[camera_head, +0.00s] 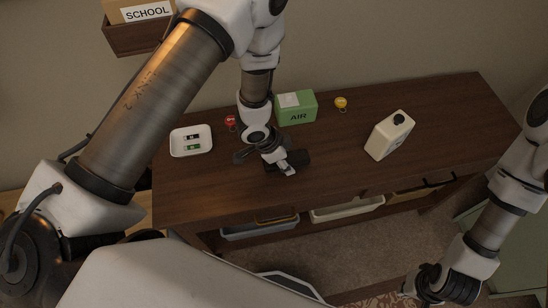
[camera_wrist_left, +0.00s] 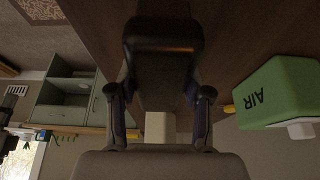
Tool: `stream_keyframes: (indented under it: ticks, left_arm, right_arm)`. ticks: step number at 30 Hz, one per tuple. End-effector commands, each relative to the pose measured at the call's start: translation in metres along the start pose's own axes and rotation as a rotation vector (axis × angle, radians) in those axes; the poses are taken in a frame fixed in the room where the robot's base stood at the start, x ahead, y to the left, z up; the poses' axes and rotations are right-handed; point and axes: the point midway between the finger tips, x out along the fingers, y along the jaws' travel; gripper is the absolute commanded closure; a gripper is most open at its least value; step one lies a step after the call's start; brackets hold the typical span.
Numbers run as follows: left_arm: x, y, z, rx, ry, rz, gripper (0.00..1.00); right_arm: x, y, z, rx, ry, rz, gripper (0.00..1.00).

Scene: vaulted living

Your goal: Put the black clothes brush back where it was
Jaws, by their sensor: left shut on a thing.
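The black clothes brush (camera_head: 298,158) is a dark block over the middle of the brown table (camera_head: 240,200). My left gripper (camera_head: 282,164) is shut on it, and the arm hides part of it. In the left wrist view the brush (camera_wrist_left: 163,45) lies between the two fingers of my left gripper (camera_wrist_left: 160,100). I cannot tell whether the brush touches the tabletop. My right gripper (camera_head: 424,284) is low at the right, in front of the table and away from the brush; its fingers are too dark to read.
A white tray (camera_head: 178,151) with small items stands left. A red item (camera_head: 230,122), a green AIR box (camera_head: 296,108) and a yellow item (camera_head: 341,102) are behind the brush. Bins (camera_head: 347,209) sit below. The table's front right is clear.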

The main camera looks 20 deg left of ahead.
Motion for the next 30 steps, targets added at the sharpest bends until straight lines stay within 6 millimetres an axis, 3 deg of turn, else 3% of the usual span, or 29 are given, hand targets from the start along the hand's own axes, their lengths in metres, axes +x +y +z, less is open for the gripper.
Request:
stream_keyframes:
  ticks: [1, 2, 11, 12, 14, 25, 30]
  left_arm:
    - [0.018, 0.001, 0.007, 0.003, 0.0, 0.001, 0.83]
    - [0.021, 0.001, 0.008, 0.004, 0.0, 0.002, 0.83]
    - [0.019, 0.001, 0.007, 0.004, 0.0, 0.002, 0.83]
    - [0.019, 0.001, 0.007, 0.003, 0.0, 0.002, 0.47]
    - [0.019, 0.001, 0.007, 0.004, 0.0, 0.002, 0.26]
    - [0.015, 0.0, 0.005, 0.004, 0.0, 0.001, 0.26]
    - [-0.013, 0.0, 0.005, 0.003, 0.001, -0.001, 0.26]
  right_arm:
    - [0.019, 0.0, 0.0, 0.001, -0.001, 0.0, 1.0]
    - [0.022, 0.0, 0.001, 0.001, -0.001, 0.0, 1.0]
    - [0.018, 0.0, 0.0, 0.0, 0.0, 0.0, 1.0]
    - [0.019, 0.0, 0.0, 0.0, 0.0, 0.0, 1.0]
    - [0.018, 0.0, 0.0, 0.0, 0.0, 0.0, 1.0]
    - [0.017, 0.0, 0.0, 0.0, -0.001, 0.0, 1.0]
    - [0.02, 0.0, 0.0, 0.0, -0.001, 0.0, 1.0]
